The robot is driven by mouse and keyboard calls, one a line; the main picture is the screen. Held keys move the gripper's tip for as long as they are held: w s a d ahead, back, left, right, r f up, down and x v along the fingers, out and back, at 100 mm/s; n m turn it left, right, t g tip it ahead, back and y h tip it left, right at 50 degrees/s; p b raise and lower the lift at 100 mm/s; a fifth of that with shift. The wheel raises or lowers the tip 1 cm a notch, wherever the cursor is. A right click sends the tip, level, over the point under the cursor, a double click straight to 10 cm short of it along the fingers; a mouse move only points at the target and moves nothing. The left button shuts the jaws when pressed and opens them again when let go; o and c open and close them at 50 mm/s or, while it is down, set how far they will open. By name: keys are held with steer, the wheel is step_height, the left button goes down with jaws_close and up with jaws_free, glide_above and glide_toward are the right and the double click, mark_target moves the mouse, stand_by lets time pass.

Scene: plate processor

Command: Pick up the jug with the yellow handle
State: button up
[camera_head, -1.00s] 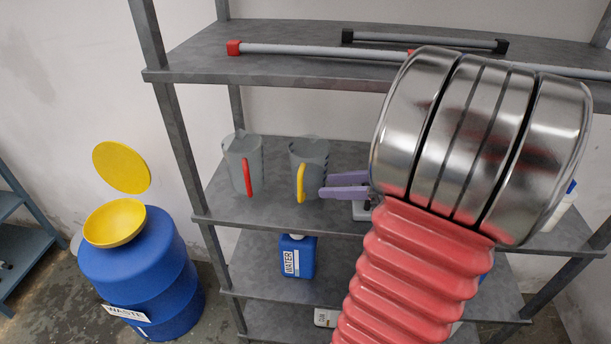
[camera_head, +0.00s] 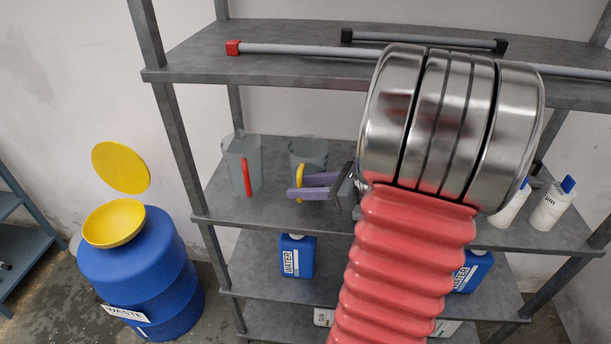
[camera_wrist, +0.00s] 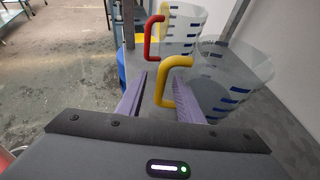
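The clear grey jug with the yellow handle (camera_head: 307,152) stands upright on the middle shelf. In the wrist view this jug (camera_wrist: 232,80) is on the right, its yellow handle pointing left, with blue marks on its wall. My gripper (camera_head: 293,187) has purple fingers and is at the handle from the right. In the wrist view my gripper (camera_wrist: 160,88) is open, one finger on each side of the yellow handle, with a gap at the left finger. The right finger is partly hidden behind the handle; I cannot tell whether it touches.
A similar jug with a red handle (camera_head: 241,165) stands just left on the same shelf (camera_head: 225,208). Long rods (camera_head: 300,51) lie on the shelf above. White bottles (camera_head: 552,205) stand at the right. A blue waste barrel (camera_head: 140,265) stands on the floor at left.

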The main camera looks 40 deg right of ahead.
steer(key=shift+x, duration=2.6)
jaws_close()
